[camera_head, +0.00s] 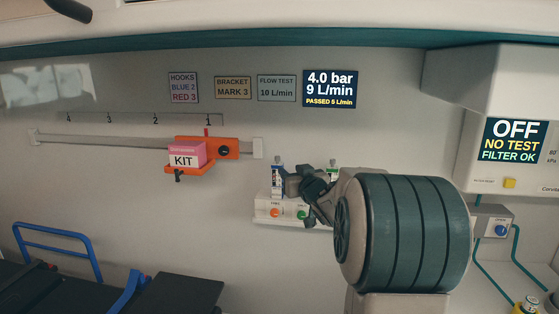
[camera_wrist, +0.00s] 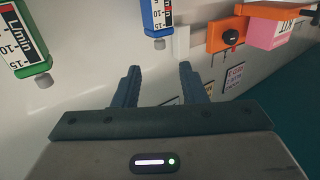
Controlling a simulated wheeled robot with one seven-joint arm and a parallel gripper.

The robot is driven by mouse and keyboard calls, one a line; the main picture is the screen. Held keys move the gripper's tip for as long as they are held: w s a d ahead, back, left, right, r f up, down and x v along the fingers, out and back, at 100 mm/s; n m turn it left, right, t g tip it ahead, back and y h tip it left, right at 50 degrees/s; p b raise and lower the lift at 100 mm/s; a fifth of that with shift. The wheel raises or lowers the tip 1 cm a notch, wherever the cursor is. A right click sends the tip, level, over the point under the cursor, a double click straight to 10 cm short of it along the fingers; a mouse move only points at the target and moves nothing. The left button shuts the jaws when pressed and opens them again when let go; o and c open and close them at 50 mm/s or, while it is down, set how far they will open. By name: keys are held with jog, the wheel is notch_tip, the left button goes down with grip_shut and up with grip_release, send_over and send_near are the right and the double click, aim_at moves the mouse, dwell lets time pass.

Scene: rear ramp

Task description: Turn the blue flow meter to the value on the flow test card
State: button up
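The blue flow meter (camera_head: 277,178) stands on a white wall panel (camera_head: 264,210), left of the green flow meter (camera_head: 333,171), which my arm partly hides. In the wrist view the picture is turned over; the blue meter (camera_wrist: 157,14) is at the top with its grey knob (camera_wrist: 159,43), and the green meter (camera_wrist: 22,40) is at top left. My gripper (camera_wrist: 160,67) is open and empty, its fingertips apart on either side of the line to the blue meter's knob. I cannot tell the depth gap. The flow test card (camera_head: 276,88) reads 10 L/min.
A dark display (camera_head: 330,89) reads 4.0 bar, 9 L/min, PASSED 5 L/min. Left on the rail (camera_head: 100,141) is an orange bracket (camera_head: 190,170) with a pink kit (camera_head: 187,150). A blue-railed stretcher (camera_head: 55,228) stands lower left. A suction unit (camera_head: 505,120) is right.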

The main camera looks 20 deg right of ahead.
aim_at(278, 160)
jog(key=w, duration=0.3)
jog(key=w+p, duration=0.1)
jog(key=w, duration=0.6)
jog(key=shift+d+p, duration=0.25)
jog(key=shift+p, duration=0.1)
grip_shut()
